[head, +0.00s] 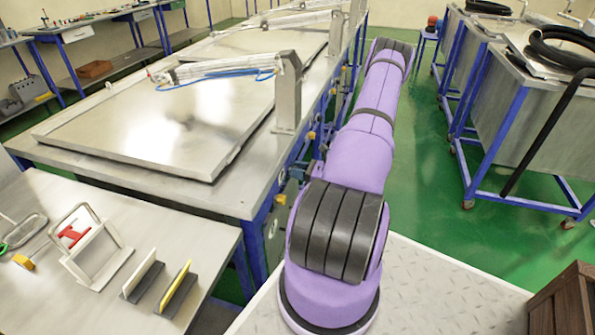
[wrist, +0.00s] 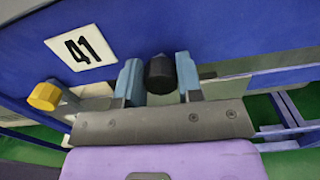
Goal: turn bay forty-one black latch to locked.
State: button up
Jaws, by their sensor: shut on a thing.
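In the wrist view, the black latch (wrist: 160,77) is a short dark knob on the blue frame, to the right of the white plate marked 41 (wrist: 81,50). My gripper (wrist: 158,74) has its two blue-grey fingers on either side of the latch and is shut on it. The gripper body hides the latch's lower part, and I cannot tell which way the latch is turned. In the head view my purple arm reaches away along the bench's right side, and my gripper and the latch are hidden.
A yellow knob (wrist: 44,96) sits left of my gripper. In the head view, a large metal lid (head: 150,120) lies on the bench (head: 215,195). Blue-framed carts (head: 530,110) stand at the right, with green floor (head: 425,170) between. A wooden crate (head: 565,300) is at the lower right.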

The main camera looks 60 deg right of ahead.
jog(key=m, duration=0.5)
jog(key=shift+d, duration=0.1)
jog(key=shift+f+m, duration=0.1)
jog(key=shift+m, duration=0.7)
jog(key=shift+o, duration=0.2)
jog(key=shift+f, duration=0.1)
jog(key=o, duration=0.9)
jog(key=v, duration=1)
jog(key=shift+s, duration=0.4)
jog(key=shift+s, duration=0.1)
